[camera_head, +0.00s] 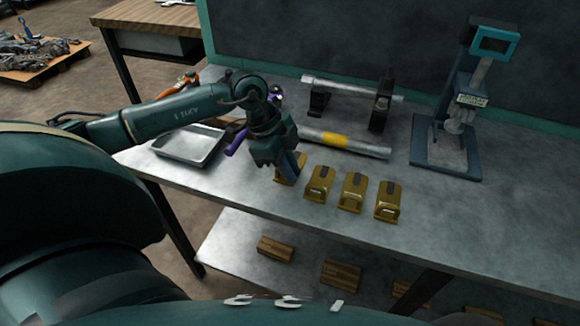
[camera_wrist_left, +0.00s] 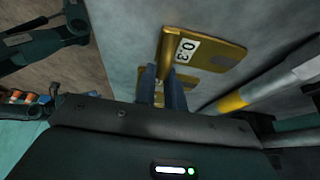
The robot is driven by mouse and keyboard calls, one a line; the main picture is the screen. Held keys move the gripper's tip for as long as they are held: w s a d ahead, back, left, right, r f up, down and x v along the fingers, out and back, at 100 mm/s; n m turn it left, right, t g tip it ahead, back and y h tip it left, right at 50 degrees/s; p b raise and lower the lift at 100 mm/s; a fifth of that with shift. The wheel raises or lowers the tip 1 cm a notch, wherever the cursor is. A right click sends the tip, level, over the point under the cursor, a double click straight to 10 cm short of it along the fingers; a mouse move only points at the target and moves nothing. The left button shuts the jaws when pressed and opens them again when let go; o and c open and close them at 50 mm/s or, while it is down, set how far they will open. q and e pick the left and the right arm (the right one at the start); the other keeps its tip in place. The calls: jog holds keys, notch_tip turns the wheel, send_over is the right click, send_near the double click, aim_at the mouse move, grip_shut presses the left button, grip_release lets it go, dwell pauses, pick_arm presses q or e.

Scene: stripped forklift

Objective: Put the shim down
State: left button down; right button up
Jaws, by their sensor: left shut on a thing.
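A gold shim (camera_wrist_left: 219,57) with a white label that reads "0.3" shows in the left wrist view, just past my fingertips. My left gripper (camera_wrist_left: 163,82) is shut on its near edge. In the head view my left gripper (camera_head: 291,166) points down at the bench, at the left end of a row of gold pieces. The gold shim (camera_head: 285,175) there is partly hidden behind the fingers. I cannot tell whether it touches the bench top. My right gripper is not in view.
Several similar gold pieces (camera_head: 353,191) stand in a row to the right on the bench (camera_head: 440,218). A metal tray (camera_head: 190,146) lies left. A rod with a yellow band (camera_head: 335,139) lies behind. A gauge stand (camera_head: 450,140) is at the back right. The bench front right is clear.

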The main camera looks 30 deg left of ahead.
pick_arm(q)
jog(key=shift+f, duration=0.1)
jog(key=c, duration=1.5)
grip_release()
jog(key=v, duration=1.2)
jog(key=shift+s, duration=0.1)
